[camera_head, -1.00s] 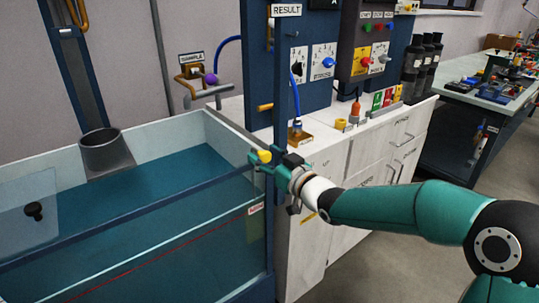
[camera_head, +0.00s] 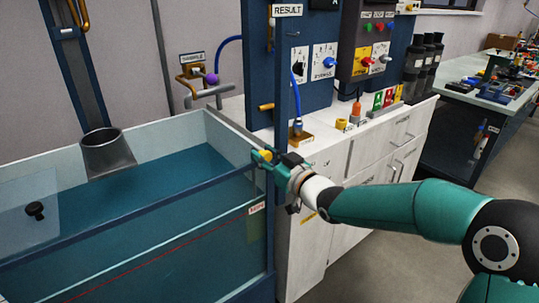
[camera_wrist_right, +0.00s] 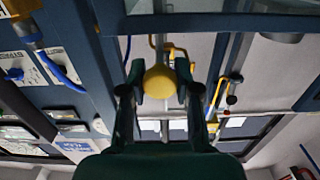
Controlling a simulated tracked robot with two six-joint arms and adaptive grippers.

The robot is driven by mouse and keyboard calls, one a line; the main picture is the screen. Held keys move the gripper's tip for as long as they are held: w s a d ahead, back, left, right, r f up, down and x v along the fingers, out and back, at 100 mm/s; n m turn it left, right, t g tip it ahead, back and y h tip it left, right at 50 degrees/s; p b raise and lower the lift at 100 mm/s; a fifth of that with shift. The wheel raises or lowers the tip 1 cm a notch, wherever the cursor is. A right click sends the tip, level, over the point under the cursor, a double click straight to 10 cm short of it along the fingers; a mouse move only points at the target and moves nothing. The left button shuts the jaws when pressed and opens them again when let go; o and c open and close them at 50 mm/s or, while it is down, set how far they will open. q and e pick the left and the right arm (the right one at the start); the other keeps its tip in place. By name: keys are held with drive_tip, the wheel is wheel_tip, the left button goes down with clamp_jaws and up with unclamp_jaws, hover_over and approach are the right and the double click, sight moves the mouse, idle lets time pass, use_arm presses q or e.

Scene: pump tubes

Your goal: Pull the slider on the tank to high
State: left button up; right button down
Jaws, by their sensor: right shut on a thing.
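The yellow knob (camera_head: 265,156) is at the tank's right rear corner, beside a blue upright post. My right gripper (camera_head: 261,160) is shut on this knob; its arm comes in from the right. In the right wrist view the round yellow knob (camera_wrist_right: 160,82) sits between the two dark fingers. The tank (camera_head: 150,215) has clear walls, a blue frame and blue-green water. Any high or low marks for the slider cannot be read here. My left gripper is not in view.
A white cabinet (camera_head: 345,190) with control panels (camera_head: 318,60) stands behind my right arm. A cluttered bench (camera_head: 493,88) is at the far right. Open floor lies front right.

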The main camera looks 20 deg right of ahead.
wheel_tip(320, 180, up, 10)
drive_tip(key=p, duration=0.5)
drive_tip(key=shift+r, duration=0.2)
drive_tip(key=shift+d+r, duration=0.15)
drive_tip(key=c, duration=1)
unclamp_jaws()
drive_tip(key=shift+o, duration=0.8)
drive_tip(key=v, duration=1.2)
